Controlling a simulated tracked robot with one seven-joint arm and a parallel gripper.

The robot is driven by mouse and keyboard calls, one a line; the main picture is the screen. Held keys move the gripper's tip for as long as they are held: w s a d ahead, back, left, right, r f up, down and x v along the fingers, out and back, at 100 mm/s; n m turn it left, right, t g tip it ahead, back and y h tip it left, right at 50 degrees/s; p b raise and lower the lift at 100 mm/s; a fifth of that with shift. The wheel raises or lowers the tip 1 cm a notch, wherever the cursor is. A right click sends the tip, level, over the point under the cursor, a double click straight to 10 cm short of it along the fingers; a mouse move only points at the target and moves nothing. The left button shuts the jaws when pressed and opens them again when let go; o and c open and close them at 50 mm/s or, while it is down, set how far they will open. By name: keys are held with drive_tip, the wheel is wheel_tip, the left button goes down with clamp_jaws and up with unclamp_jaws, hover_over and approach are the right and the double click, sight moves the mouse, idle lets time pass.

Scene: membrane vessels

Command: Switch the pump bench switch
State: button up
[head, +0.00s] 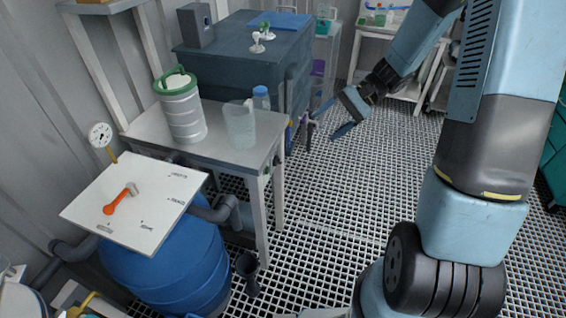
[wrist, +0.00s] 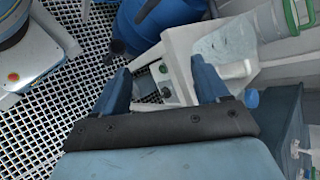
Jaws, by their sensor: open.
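The bench (head: 228,165) is a pale table, with a clear jug (head: 240,125), a blue-capped bottle (head: 261,98) and a green-rimmed canister (head: 182,110) on top. An orange lever (head: 120,198) lies on a white labelled panel (head: 150,222) above a blue drum. My gripper (head: 333,119) is open and empty, right of the bench, apart from it; it also shows in the wrist view (wrist: 163,86).
The blue drum (head: 185,270) stands at the front left. A round gauge (head: 100,134) is by the wall. The grated floor (head: 330,200) right of the bench is clear.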

drive_tip(key=w+f+m+t+y, duration=0.1)
drive_tip(key=w+f+m+y, duration=0.2)
drive_tip(key=f, duration=0.4)
drive_tip(key=w+f+m+t+y, duration=0.2)
drive_tip(key=w+f, duration=0.1)
drive_tip(key=f, duration=0.4)
drive_tip(key=m+t+y, duration=0.2)
drive_tip(key=m+t, duration=0.4)
approach(280, 162)
drive_tip(key=x, duration=0.9)
drive_tip(key=shift+w+a+f, duration=0.1)
drive_tip(key=shift+w+f, duration=0.05)
drive_tip(key=shift+w, duration=0.15)
